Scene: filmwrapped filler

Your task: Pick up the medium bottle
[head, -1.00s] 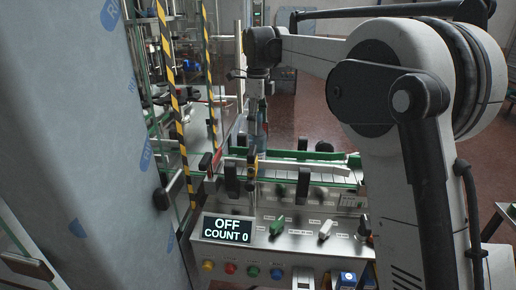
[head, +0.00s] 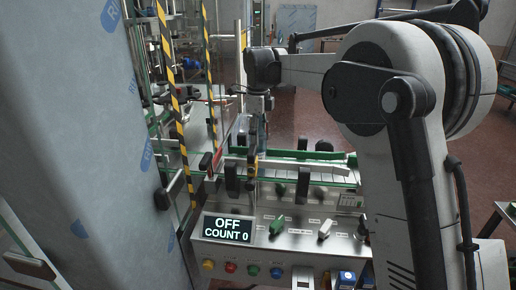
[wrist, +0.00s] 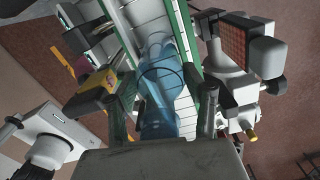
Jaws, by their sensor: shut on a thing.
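A translucent blue bottle (wrist: 160,85) lies between the two fingers of my gripper in the wrist view, over the conveyor. My gripper (wrist: 161,108) is shut on it, with one finger on each side. In the head view, my gripper (head: 261,122) points down over the near end of the conveyor, behind the control panel. The bottle is mostly hidden there by my gripper and the conveyor fittings. I cannot tell whether its base touches the belt.
The conveyor (head: 318,172) has green-edged rails and black knobs close around my gripper. A control panel (head: 290,240) in front reads OFF, COUNT 0. Striped posts (head: 176,105) and a large film-covered panel (head: 75,130) stand at left. Open floor lies behind.

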